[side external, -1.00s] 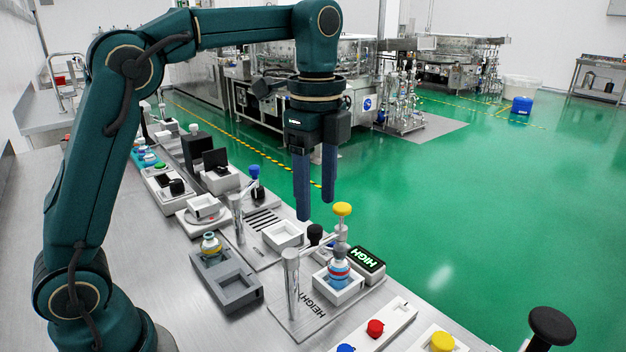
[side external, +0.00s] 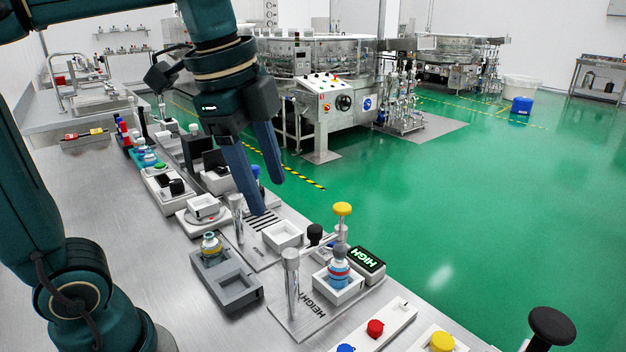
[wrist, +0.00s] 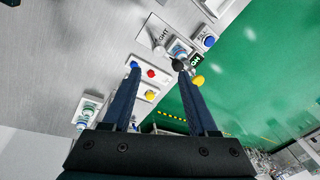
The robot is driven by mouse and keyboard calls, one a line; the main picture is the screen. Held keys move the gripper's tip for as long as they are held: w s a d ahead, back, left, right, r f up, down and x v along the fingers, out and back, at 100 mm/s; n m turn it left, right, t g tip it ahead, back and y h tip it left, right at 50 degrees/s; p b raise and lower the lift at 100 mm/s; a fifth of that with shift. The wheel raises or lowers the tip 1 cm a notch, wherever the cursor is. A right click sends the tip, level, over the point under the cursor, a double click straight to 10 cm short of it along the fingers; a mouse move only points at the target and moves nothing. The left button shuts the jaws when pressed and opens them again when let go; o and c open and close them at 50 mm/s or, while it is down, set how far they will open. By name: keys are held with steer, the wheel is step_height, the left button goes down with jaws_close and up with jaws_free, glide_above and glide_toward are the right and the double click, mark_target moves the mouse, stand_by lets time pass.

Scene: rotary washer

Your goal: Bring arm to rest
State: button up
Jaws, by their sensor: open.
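My gripper (side external: 269,197) hangs in the air above the row of fixtures in the side external view. Its two blue fingers are spread apart with nothing between them. In the wrist view, my gripper (wrist: 160,78) shows the same two fingers apart and empty. My arm is bent, with its upper part running off the top left of the side external view.
Below stand the HEIGHT station (side external: 310,318) with a bottle (side external: 338,270) in its white holder, a grey two-slot tray (side external: 238,290) with another bottle (side external: 211,246), and a panel with a red button (side external: 375,328). Green floor (side external: 480,220) lies open at right.

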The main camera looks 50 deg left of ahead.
steer(key=s+f+n+t, duration=0.2)
steer(key=s+f+n, duration=0.4)
steer(key=n, duration=0.5)
step_height(320, 180, down, 2)
steer(key=shift+a+f+n+t, duration=0.15)
steer(key=shift+f+n+t, duration=0.1)
steer(key=shift+n+t, duration=0.15)
